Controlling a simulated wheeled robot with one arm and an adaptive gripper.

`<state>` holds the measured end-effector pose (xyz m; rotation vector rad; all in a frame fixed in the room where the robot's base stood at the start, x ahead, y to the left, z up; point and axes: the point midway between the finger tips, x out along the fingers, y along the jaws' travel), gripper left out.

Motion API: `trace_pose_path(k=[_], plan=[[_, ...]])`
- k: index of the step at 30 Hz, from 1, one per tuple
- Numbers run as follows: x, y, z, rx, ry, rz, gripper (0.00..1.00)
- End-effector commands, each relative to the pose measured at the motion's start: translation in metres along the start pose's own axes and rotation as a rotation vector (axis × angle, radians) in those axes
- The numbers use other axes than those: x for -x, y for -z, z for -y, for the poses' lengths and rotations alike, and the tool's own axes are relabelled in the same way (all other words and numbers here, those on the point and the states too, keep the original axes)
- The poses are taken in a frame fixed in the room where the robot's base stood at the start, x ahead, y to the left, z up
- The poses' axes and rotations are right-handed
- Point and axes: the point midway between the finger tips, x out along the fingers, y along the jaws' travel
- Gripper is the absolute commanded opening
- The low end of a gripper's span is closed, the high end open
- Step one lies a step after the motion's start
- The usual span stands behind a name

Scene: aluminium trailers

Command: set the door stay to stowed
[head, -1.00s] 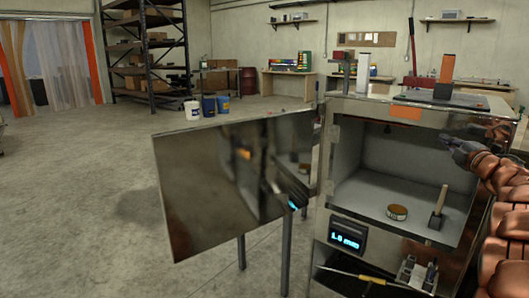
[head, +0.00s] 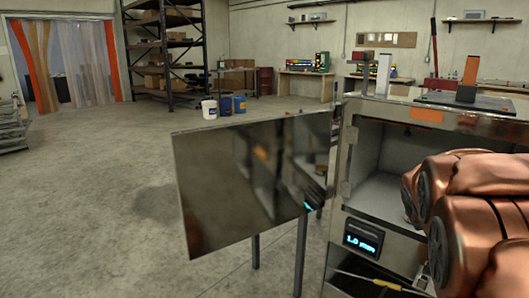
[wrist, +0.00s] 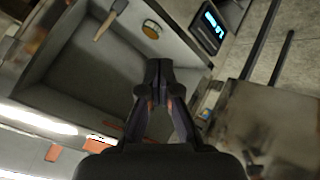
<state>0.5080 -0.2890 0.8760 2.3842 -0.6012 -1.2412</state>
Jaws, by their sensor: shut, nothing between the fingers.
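The cabinet (head: 427,116) stands at the right of the head view with its mirror-like metal door (head: 235,190) swung wide open to the left. In the wrist view the door (wrist: 265,125) is at the lower right. I cannot make out the door stay for certain in either view. My gripper (wrist: 158,68) is shut and empty, its fingers in front of the cabinet's open compartment in the wrist view. Whether it touches anything I cannot tell. In the head view my copper-coloured arm covers the gripper and much of the compartment.
A round tin (wrist: 151,29) and a wooden-handled tool (wrist: 108,22) are in the compartment. A lit display (head: 363,239) sits below the opening, above a lower bay with a yellow-handled tool (head: 365,279). Open concrete floor lies to the left.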

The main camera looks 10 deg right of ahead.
Motion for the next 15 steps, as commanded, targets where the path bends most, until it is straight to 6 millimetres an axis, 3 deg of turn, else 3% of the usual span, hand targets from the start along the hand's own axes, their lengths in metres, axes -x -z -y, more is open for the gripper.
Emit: trace_pose_path(k=[3, 9, 15], plan=[[0.027, -0.042, 0.057, -0.031, 0.113, 0.124, 0.0], [0.079, -0.117, 0.139, -0.041, 0.288, 0.342, 0.0], [0.14, -0.19, 0.201, -0.004, 0.435, 0.546, 0.0]])
